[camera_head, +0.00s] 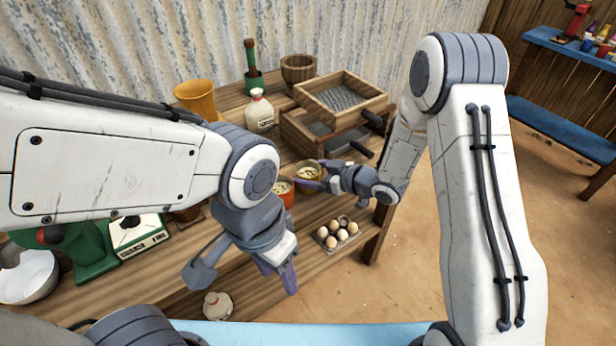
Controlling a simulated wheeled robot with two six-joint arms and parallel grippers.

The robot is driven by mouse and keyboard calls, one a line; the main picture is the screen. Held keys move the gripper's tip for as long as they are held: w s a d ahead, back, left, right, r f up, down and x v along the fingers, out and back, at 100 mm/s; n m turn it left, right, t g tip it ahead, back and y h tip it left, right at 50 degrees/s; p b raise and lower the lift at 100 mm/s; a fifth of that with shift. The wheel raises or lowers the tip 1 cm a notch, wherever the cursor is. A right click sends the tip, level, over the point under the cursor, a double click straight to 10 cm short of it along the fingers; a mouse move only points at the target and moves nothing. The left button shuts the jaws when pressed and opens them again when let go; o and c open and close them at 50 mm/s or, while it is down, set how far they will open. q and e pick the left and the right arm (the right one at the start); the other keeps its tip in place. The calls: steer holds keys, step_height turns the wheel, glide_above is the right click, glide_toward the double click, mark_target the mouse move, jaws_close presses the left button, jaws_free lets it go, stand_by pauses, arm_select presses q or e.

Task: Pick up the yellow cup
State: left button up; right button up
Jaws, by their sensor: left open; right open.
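A small yellow cup (308,168) with pale contents stands on the wooden table (330,208), right of an orange cup (286,192). My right gripper (307,174) is open at the yellow cup, with its fingers reaching around it from the right. I cannot tell whether they touch it. My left gripper (243,274) is open and empty over the table's front part, nearer to me than the cups. The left gripper and its arm hide part of the table.
A larger yellow vessel (196,98) stands at the back left. A white jug (260,110), wooden boxes (340,98) and a wooden bowl (298,68) are behind the cups. A tray of eggs (337,234) lies near the right edge. A kitchen scale (138,234) is left.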

steer(key=c, duration=1.1)
steer(key=shift+r, duration=0.1)
